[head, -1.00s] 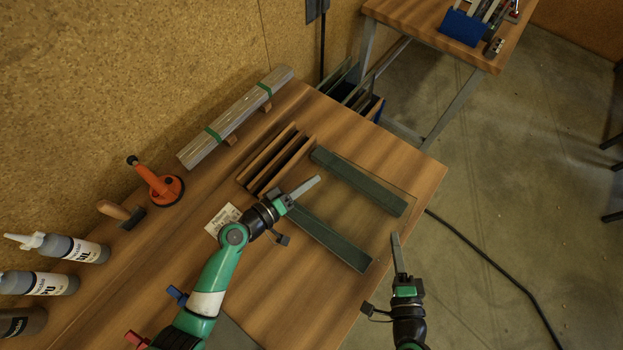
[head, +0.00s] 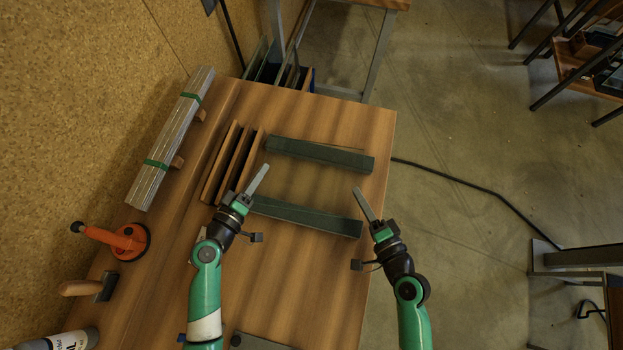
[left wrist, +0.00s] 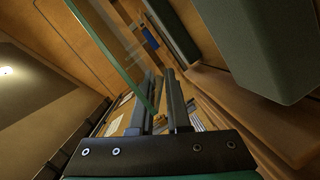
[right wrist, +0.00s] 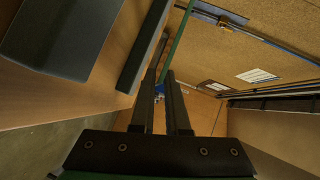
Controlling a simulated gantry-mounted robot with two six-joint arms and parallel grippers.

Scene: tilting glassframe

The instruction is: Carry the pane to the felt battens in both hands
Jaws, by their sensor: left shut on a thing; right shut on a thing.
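The pane is clear glass with a green edge. It shows in the left wrist view (left wrist: 112,58), and its narrow green edge shows in the right wrist view (right wrist: 177,45); I cannot make out its outline in the head view. My left gripper (head: 264,168) is shut on one side of the pane, by the left ends of the battens. My right gripper (head: 357,190) is shut on the other side, by their right ends. Two dark green felt battens, the far one (head: 320,153) and the near one (head: 305,216), lie roughly parallel on the bench. The gap between pane and battens is unclear.
A slotted wooden rack (head: 228,165) stands just left of the battens on the bench (head: 330,115). A strapped bundle of strips (head: 172,135), an orange suction cup (head: 128,241) and a scraper (head: 85,288) lie along the wall. Open floor is at right.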

